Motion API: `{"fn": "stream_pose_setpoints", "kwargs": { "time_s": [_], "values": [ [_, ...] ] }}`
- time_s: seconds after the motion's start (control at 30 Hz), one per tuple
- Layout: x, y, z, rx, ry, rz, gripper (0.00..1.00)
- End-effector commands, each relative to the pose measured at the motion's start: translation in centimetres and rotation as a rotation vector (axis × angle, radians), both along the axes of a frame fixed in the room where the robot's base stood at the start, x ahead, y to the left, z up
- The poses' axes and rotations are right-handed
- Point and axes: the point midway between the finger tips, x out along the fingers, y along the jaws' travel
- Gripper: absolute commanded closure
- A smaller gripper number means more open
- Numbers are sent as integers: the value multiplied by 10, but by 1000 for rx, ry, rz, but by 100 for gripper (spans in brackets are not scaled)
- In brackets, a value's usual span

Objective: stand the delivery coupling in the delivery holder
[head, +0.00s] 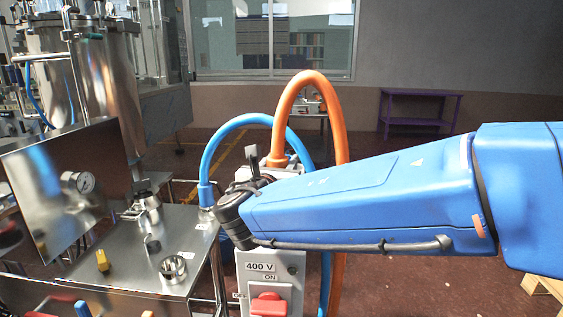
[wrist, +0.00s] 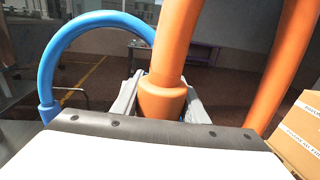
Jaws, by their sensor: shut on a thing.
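My gripper (wrist: 160,112) is shut on the orange collar (wrist: 161,92) at the end of an orange hose, one grey finger on each side. This looks like the delivery coupling, though no label on it is readable. In the head view the orange hose (head: 275,140) drops behind my blue arm, which hides most of the grip and the coupling's lower end. I cannot tell which is the delivery holder.
A blue hose (head: 228,127) arches up from the bench's right edge, close to my gripper. A grey 400 V switch box (head: 264,283) with a red switch stands below my wrist. A yellow knob (head: 102,260) and a tilted steel panel (head: 75,180) are at left. A cardboard box (wrist: 300,135) shows at right.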

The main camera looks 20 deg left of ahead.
Motion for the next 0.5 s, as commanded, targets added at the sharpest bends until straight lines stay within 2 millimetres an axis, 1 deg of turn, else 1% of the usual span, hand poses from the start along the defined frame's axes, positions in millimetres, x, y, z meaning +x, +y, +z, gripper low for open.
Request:
{"fn": "stream_pose_setpoints", "kwargs": {
  "time_s": [0.2,0.23,0.27,0.3,0.5],
  "values": [
    [0,0,-2,-2,3,0,97],
    [0,0,-2,-2,3,0,56],
    [0,0,-2,-3,3,0,48],
    [0,0,-2,-3,3,0,39],
    [0,0,-2,-2,2,0,38]
  ]
}}
